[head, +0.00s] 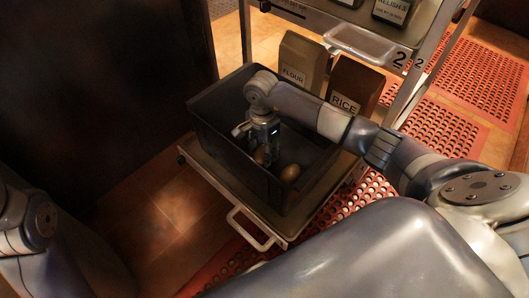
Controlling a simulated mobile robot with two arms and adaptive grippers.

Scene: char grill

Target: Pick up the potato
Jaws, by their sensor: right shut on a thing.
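My right gripper (262,146) reaches down into a black bin (226,157) and is shut on a brown potato (261,156), which shows just under the fingers. The fingers partly hide it. A second brown potato (290,172) lies in the bin a little to the right of the gripper. I cannot tell whether the held potato still touches the bin floor. My left arm shows at the left edge, but its gripper is out of view.
The bin stands on a low cart shelf (212,172) with a front handle (252,228). A metal rack rises at the back right. Red perforated mats lie on the tiled floor.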

